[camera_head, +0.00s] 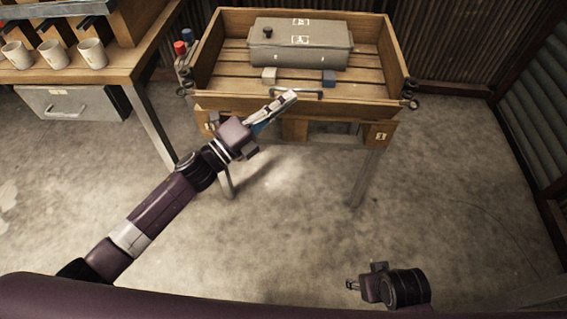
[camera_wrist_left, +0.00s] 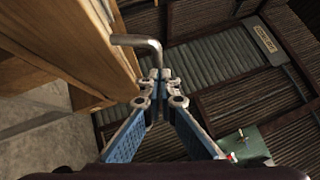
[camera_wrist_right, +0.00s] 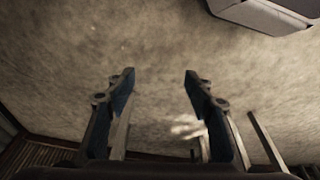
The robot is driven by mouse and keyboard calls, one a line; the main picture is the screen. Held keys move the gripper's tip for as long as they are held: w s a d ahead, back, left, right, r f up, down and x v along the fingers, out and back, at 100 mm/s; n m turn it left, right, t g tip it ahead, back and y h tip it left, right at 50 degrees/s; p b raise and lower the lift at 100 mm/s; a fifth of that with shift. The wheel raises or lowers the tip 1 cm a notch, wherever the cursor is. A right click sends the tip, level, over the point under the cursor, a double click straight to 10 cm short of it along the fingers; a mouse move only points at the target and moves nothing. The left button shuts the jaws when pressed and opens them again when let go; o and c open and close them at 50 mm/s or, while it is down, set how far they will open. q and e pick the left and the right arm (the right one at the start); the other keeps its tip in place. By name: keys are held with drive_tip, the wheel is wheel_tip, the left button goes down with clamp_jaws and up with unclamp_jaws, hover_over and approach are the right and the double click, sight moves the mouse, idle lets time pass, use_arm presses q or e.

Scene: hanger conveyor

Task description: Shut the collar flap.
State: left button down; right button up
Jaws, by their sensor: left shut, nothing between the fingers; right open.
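I cannot tell for certain which part is the collar flap. A wooden tray-topped table (camera_head: 240,102) stands ahead with a dark bent handle (camera_head: 312,93) on its front wall. My left gripper (camera_head: 290,97) is at that front wall, its tips close to the left end of the handle. In the left wrist view its fingertips (camera_wrist_left: 160,75) are together and empty, just below the bent metal handle (camera_wrist_left: 138,40); I cannot tell whether they touch it. My right gripper (camera_head: 352,286) is low at the front right of the head view. In the right wrist view its fingers (camera_wrist_right: 158,78) are apart with nothing between them.
A long grey box (camera_head: 300,52) with a dark knob lies in the tray, with a pale block (camera_head: 269,76) and a blue block (camera_head: 329,77) before it. A shelf with mugs (camera_head: 92,53) is at the left. The concrete floor (camera_head: 300,235) between my arms is clear.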

use_arm(q)
drive_tip(key=shift+n+y, duration=0.4)
drive_tip(key=shift+n, duration=0.1)
drive_tip(key=w+r+p, duration=0.1)
drive_tip(key=w, duration=0.1)
drive_tip(key=w+r+p, duration=0.1)
drive_tip(key=w, duration=0.1)
drive_tip(key=w+r+p, duration=0.1)
drive_tip(key=w+p, duration=0.1)
drive_tip(key=shift+w, duration=0.75)
use_arm(e)
drive_tip(key=s+f, duration=0.3)
drive_tip(key=f, duration=0.4)
drive_tip(key=s+f+g, duration=0.1)
drive_tip(key=s+f, duration=0.2)
drive_tip(key=f, duration=0.4)
drive_tip(key=shift+d+f, duration=0.25)
drive_tip(key=shift+d, duration=0.1)
use_arm(q)
drive_tip(key=shift+a, duration=0.15)
